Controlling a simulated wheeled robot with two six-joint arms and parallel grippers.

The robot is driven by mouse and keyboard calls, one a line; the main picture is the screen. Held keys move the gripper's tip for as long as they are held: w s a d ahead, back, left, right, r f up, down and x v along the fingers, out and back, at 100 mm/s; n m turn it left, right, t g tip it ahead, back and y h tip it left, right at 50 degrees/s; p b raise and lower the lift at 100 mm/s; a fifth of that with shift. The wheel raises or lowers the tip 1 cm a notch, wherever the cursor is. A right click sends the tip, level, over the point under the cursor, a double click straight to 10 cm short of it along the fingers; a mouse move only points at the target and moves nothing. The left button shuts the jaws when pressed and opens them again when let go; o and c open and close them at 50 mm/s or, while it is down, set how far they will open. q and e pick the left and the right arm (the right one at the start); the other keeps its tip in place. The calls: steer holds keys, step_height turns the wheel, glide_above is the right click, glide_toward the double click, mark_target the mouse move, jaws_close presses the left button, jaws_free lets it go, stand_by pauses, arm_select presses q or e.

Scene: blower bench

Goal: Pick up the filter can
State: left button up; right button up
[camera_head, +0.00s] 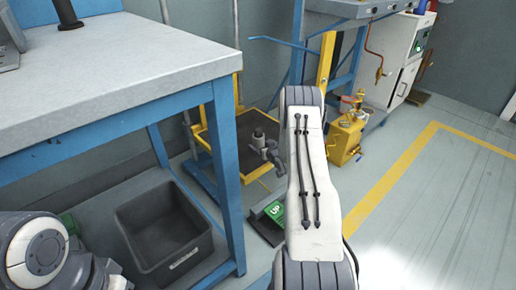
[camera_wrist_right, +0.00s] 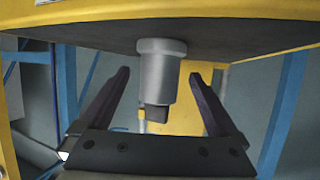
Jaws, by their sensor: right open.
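The filter can, as I take it, is a small grey cylinder (camera_head: 258,135) with a dark end, on the dark platform of a yellow-edged stand (camera_head: 254,174). In the right wrist view the grey cylinder (camera_wrist_right: 161,72) appears under the platform's dark surface (camera_wrist_right: 230,42), its dark end pointing down in the picture. My right gripper (camera_wrist_right: 160,76) is open, with one finger on each side of the cylinder and a gap on both sides. In the head view the right gripper (camera_head: 272,154) is small, close beside the can and partly hidden by my arm.
A blue-legged workbench (camera_head: 110,85) stands at the left, with a dark grey bin (camera_head: 160,235) on its lower shelf. A green "UP" pedal (camera_head: 272,212) is on the floor by the stand. Yellow equipment (camera_head: 345,138) stands behind my right arm. The floor at right is clear.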

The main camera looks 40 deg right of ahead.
mark_target(261, 145)
steer(key=b+x, duration=0.1)
steer(key=x, duration=0.1)
steer(key=b+x, duration=0.1)
steer(key=shift+w+f, duration=0.25)
steer(key=shift+f, duration=0.15)
steer(key=shift+r, duration=0.1)
jaws_close()
